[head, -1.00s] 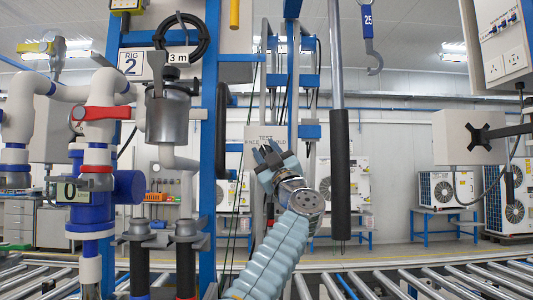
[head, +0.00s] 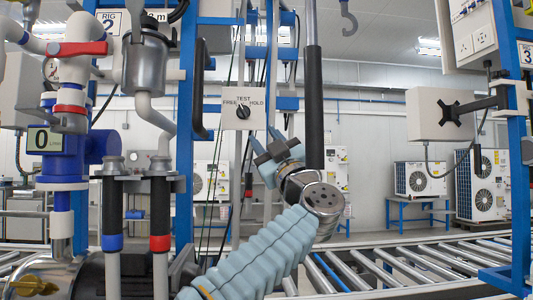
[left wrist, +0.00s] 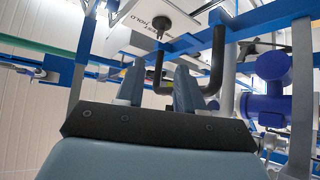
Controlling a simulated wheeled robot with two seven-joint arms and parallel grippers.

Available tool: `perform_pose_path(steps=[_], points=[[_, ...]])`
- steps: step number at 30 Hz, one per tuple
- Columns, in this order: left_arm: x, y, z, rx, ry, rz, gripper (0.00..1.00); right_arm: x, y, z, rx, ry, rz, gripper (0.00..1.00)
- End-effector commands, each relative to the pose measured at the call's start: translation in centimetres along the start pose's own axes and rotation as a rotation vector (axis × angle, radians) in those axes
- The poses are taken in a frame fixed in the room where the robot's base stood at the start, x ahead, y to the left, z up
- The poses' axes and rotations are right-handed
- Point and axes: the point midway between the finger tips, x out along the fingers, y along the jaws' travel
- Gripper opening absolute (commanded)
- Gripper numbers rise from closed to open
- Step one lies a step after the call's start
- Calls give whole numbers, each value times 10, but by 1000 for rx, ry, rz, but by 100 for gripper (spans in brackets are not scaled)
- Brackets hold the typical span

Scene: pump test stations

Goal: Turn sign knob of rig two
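The rig two sign (head: 257,97) is a white plate reading TEST, FREE and HOLD, with a small black knob (head: 242,111) at its middle. The RIG 2 label (head: 109,21) is at the upper left. My left gripper (head: 267,146) is below and slightly right of the sign, apart from the knob. In the left wrist view its two fingers (left wrist: 158,85) stand apart with nothing between them. The sign (left wrist: 140,22) and knob (left wrist: 164,24) show beyond them at the top of that view. My right gripper is not in view.
A black bent handle (head: 200,105) and blue post (head: 184,150) stand left of the sign. A dark padded vertical pole (head: 314,110) hangs just right of my gripper. Pipes with a red-handled valve (head: 80,48) are further left. A roller conveyor (head: 420,265) runs below.

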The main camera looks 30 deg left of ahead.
Motion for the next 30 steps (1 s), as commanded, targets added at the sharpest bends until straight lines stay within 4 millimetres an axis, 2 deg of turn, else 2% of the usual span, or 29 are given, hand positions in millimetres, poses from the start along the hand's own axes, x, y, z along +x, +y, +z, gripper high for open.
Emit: perform_pose_path(steps=[10, 15, 19, 23, 30], points=[[-3, 0, -1, 0, 0, 0, 37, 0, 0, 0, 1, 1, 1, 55], [-9, 1, 2, 7, -1, 5, 37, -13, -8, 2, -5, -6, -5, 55], [-9, 0, 4, 6, 1, 5, 37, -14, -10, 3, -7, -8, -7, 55], [10, 1, 3, 6, 1, 4, 37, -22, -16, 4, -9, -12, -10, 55], [67, 3, 1, 7, 1, 3, 37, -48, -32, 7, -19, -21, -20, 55]])
